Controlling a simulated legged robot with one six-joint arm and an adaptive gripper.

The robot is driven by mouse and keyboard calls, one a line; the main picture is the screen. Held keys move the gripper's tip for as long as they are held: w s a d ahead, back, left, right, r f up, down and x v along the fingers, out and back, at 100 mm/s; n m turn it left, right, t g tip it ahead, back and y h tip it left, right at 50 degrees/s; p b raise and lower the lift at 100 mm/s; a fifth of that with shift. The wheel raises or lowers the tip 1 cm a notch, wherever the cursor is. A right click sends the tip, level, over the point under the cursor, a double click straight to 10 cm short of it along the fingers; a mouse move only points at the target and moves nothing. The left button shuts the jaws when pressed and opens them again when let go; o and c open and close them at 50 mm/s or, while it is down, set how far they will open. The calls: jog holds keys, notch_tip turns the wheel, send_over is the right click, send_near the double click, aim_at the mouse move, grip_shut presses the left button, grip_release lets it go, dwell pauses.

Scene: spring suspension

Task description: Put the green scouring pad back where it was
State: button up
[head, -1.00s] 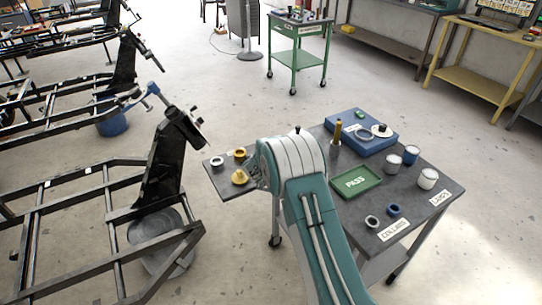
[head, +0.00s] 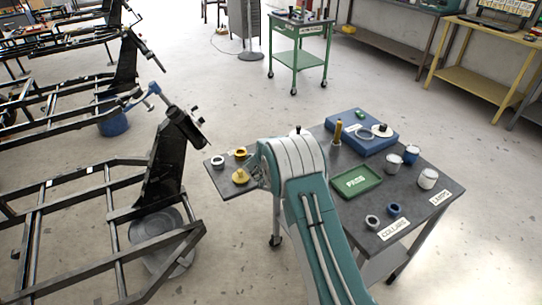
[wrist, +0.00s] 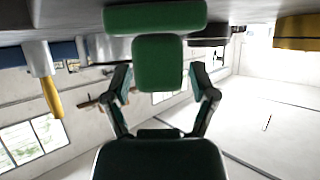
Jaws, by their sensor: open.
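In the wrist view, which looks upside down, my gripper (wrist: 160,78) is open, with one finger on each side. A green block (wrist: 158,62) shows between the fingertips, with a gap to each finger. A wider, flat green piece (wrist: 155,16) lies against the grey table surface just above it in the picture. I cannot tell which of the two is the scouring pad, or whether they touch. In the head view my arm hides my gripper and this spot. A small green item (head: 361,114) lies on the blue case (head: 345,143); its kind is unclear.
The grey table (head: 330,215) also holds a green PASS tray (head: 357,181), an upright brass piece (head: 337,132), several pots and collars, and yellow parts (head: 240,176) at left. A black frame (head: 160,165) stands left of the table, with open floor between.

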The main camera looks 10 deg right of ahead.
jog(key=shift+s+a+f, duration=0.25)
jog(key=shift+s+f, duration=0.45)
jog(key=r+v, duration=0.1)
jog(key=v, duration=1)
jog(key=shift+w+r, duration=0.25)
jog(key=shift+r, duration=0.05)
jog(key=s+d+r+g+h, duration=0.1)
jog(key=s+d+r+g, duration=0.1)
jog(key=s+d+r, duration=0.5)
jog(key=s+d+r+g+h, duration=0.1)
jog(key=s+d+r+g, duration=0.2)
jog(key=s+r, duration=0.75)
jog(key=s+a+r+n+y, duration=0.1)
jog(key=s+a+n+y, duration=0.1)
jog(key=s, duration=0.9)
jog(key=s+a+r+n+y, duration=0.1)
jog(key=s+a+n+y, duration=0.2)
jog(key=s, duration=0.8)
jog(key=a+y, duration=0.1)
jog(key=y, duration=0.1)
jog(key=shift+s+r+y, duration=0.3)
jog(key=shift+s+r, duration=0.1)
